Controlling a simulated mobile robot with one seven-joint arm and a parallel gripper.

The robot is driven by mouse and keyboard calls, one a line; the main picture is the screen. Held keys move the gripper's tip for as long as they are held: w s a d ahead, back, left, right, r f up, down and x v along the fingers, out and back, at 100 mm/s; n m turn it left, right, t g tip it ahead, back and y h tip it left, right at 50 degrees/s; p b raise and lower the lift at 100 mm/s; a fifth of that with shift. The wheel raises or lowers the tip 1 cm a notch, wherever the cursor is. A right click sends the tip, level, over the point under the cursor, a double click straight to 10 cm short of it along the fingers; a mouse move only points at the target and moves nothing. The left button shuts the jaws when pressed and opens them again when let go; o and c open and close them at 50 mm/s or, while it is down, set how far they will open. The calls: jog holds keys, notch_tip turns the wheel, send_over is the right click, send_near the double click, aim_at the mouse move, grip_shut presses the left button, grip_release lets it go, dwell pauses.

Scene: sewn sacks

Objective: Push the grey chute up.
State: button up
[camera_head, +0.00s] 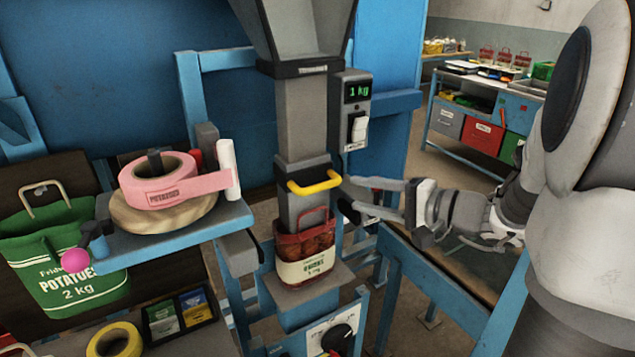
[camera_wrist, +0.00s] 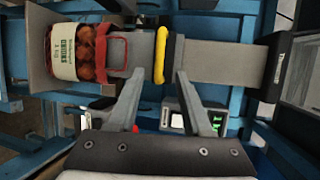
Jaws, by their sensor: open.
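The grey chute (camera_head: 303,176) hangs upright below a hopper, with a yellow handle (camera_head: 314,183) across its front. Its lower end reaches into or behind the top of a red net sack (camera_head: 305,251) labelled 1 kg; the exact overlap is hidden. My gripper (camera_head: 349,193) is open and empty, just right of the handle. In the wrist view, the open fingers (camera_wrist: 160,78) point at the chute (camera_wrist: 145,55), and the yellow handle (camera_wrist: 160,55) lies just beyond and between the fingertips. I cannot see contact.
A scale display (camera_head: 357,92) reading 1 kg and a white switch are beside the upper chute. A blue shelf with pink tape (camera_head: 158,180) stands left. The sack rests on a small grey platform (camera_head: 330,279). A blue-framed table (camera_head: 455,280) stands below my arm.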

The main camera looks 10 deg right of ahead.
aim_at(324, 187)
jog(key=p+x, duration=0.1)
jog(key=x, duration=0.9)
jog(key=shift+a+f, duration=0.1)
grip_shut()
dwell(1.1)
